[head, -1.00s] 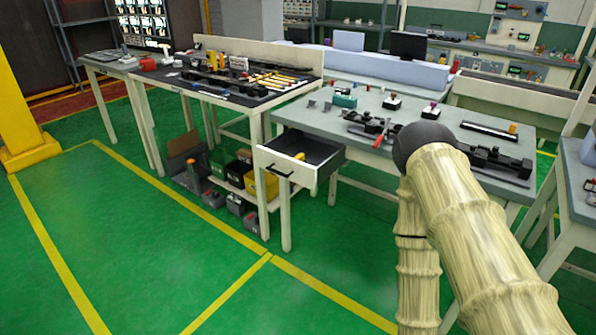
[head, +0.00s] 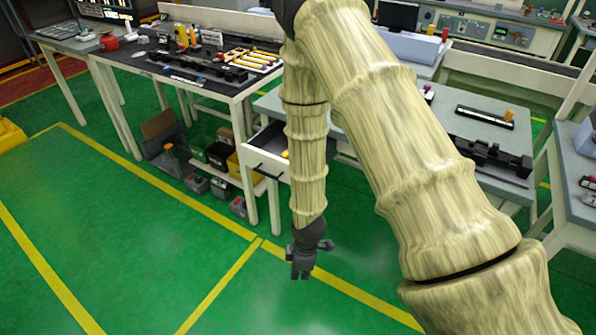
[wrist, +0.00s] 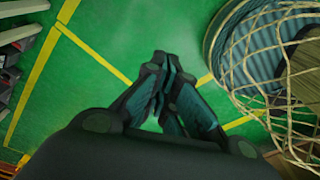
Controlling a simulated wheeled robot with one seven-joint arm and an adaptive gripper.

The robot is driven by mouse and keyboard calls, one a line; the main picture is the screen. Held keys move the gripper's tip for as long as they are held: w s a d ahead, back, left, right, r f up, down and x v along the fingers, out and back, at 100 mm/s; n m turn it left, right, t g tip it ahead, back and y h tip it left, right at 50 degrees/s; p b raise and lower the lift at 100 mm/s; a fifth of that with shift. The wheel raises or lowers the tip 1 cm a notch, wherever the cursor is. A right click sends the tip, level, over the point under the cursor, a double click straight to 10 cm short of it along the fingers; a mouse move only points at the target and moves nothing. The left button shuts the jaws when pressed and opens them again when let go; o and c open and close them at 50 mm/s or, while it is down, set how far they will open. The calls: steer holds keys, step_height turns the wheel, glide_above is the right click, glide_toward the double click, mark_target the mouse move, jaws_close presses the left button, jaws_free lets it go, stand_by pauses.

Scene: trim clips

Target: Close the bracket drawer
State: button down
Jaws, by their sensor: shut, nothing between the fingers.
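The bracket drawer (head: 263,166) stands pulled out from the grey-topped table in the head view. Its pale front with a dark handle faces left, and my arm hides its right part. A bit of an orange-yellow item (head: 285,154) shows inside it. My gripper (head: 300,275) hangs pointing down in front of the drawer and lower in the picture, apart from it, over the green floor. In the wrist view the fingertips of my gripper (wrist: 160,60) are together with nothing between them. The drawer is not recognisable in the wrist view.
The grey table (head: 470,112) carries a black rail part (head: 485,155) and a black tray (head: 484,117). A dark-topped bench (head: 215,80) stands at the left, with bins (head: 218,155) on a low shelf. The green floor in front is clear.

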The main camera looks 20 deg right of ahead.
steer(key=w+d+r+n+t+h+p, duration=0.1)
steer(key=w+r+n+h+p, duration=0.15)
steer(key=w+r+n, duration=0.55)
steer(key=w+d+r+n+t+h+p, duration=0.15)
steer(key=w+r+n+p, duration=0.25)
steer(key=w+r, duration=0.85)
steer(key=w+d+f+p, duration=0.1)
steer(key=d+f+p, duration=0.2)
steer(key=d+f, duration=0.2)
steer(key=shift+w+d+f+g+y+p, duration=0.2)
steer(key=shift+w+f+g+y+p, duration=0.2)
steer(key=shift+f, duration=0.85)
steer(key=w+d, duration=0.3)
steer(key=d, duration=0.1)
steer(key=w+d, duration=0.3)
steer(key=d, duration=0.1)
steer(key=w+d, duration=0.3)
steer(key=d, duration=0.1)
steer(key=shift+w+d, duration=0.35)
steer(key=shift+w, duration=0.05)
